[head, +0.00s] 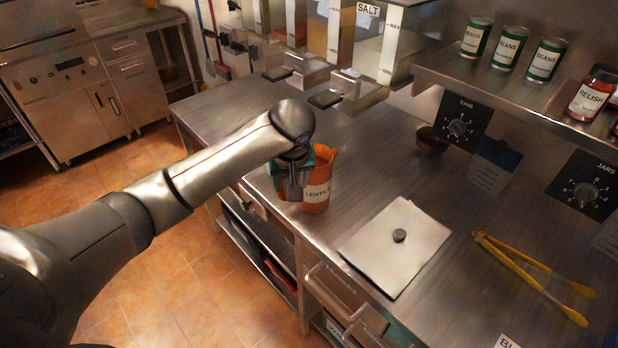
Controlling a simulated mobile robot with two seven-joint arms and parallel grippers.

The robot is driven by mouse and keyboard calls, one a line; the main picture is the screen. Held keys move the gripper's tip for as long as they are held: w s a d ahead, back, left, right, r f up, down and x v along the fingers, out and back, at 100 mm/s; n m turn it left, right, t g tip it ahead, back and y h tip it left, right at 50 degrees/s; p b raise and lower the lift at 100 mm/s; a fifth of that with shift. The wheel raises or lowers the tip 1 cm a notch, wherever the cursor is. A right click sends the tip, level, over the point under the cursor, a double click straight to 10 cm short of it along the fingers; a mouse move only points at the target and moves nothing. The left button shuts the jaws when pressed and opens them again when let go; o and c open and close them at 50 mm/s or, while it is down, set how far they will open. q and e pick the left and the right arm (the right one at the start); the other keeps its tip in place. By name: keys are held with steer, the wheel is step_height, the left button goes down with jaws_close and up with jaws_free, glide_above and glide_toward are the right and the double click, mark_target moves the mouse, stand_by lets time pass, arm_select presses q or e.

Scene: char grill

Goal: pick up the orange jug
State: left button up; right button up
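The orange jug (319,188) stands upright on the steel counter near its front edge. A white label starting "LENTIL" is on its side. My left arm comes in from the left, and my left gripper (292,190) is at the jug's left side, pointing down and covering part of it. A teal piece shows between the gripper and the jug; I cannot tell what it belongs to. Whether the fingers are apart or closed on the jug's left side is hidden by the wrist. My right gripper is not in view.
A white square board with a dark knob (399,236) lies right of the jug, with yellow tongs (530,275) farther right. A small bowl (431,140) sits behind. Dispensers (340,85) hang over the back left. A shelf (500,80) holds bean cans and a relish jar.

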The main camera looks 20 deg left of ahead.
arm_select(q)
step_height(320, 180, up, 3)
steer(key=a+n, duration=0.1)
steer(key=a, duration=0.1)
steer(key=b, duration=0.1)
glide_above(281, 198)
steer(key=s+d, duration=0.1)
step_height(281, 198, down, 9)
steer(key=shift+y, duration=0.4)
steer(key=shift+b+x, duration=0.45)
steer(key=shift+x, duration=2)
steer(key=shift+w, duration=0.15)
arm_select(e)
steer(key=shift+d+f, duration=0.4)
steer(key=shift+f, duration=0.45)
arm_select(q)
jaws_close()
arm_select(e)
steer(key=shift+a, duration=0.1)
arm_select(q)
steer(key=shift+w+r, duration=0.1)
steer(key=shift+r, duration=0.1)
